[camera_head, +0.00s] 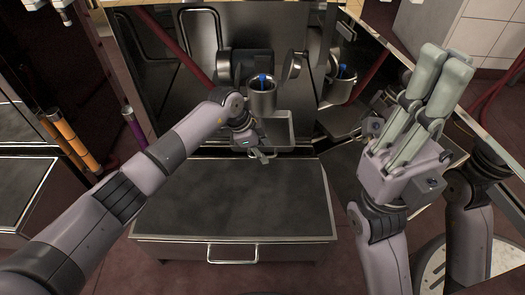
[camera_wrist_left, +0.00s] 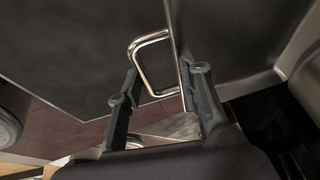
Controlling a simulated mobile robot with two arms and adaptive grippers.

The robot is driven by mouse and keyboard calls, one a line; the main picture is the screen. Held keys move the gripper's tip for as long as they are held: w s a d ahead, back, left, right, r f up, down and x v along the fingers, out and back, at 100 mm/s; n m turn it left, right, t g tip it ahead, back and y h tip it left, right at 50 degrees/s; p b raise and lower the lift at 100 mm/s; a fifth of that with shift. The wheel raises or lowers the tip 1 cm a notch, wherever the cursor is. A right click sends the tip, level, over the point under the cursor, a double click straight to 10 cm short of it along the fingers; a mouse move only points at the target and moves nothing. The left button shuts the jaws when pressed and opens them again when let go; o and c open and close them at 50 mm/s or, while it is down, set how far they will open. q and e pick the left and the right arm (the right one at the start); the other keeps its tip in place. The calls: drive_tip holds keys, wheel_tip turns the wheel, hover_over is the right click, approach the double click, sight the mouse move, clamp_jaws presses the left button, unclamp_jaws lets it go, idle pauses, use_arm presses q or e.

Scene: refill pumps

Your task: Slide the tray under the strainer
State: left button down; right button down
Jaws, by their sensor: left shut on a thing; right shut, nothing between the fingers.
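The tray (camera_head: 283,128), a shallow grey metal pan, sits beyond the dark-topped cabinet, below and slightly right of a metal cylinder (camera_head: 262,98) with a blue part inside. I take this cylinder for the strainer, but cannot be sure. My left gripper (camera_head: 262,154) is at the tray's front edge. In the left wrist view the tray wall (camera_wrist_left: 235,40) is at right, and a bent metal handle (camera_wrist_left: 138,62) lies between the fingers of my left gripper (camera_wrist_left: 160,86), which is shut on it. My right gripper (camera_head: 445,58) is shut and empty, raised at the right, far from the tray.
A low cabinet (camera_head: 230,205) with a dark top and front handle (camera_head: 233,255) stands before me. Its top is clear. Shiny panels behind and at right mirror the cylinder. Orange (camera_head: 65,137) and purple (camera_head: 133,125) rods stand at left.

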use_arm(q)
drive_tip(key=shift+f, duration=0.2)
drive_tip(key=c, duration=1.1)
unclamp_jaws()
drive_tip(key=shift+o, duration=0.3)
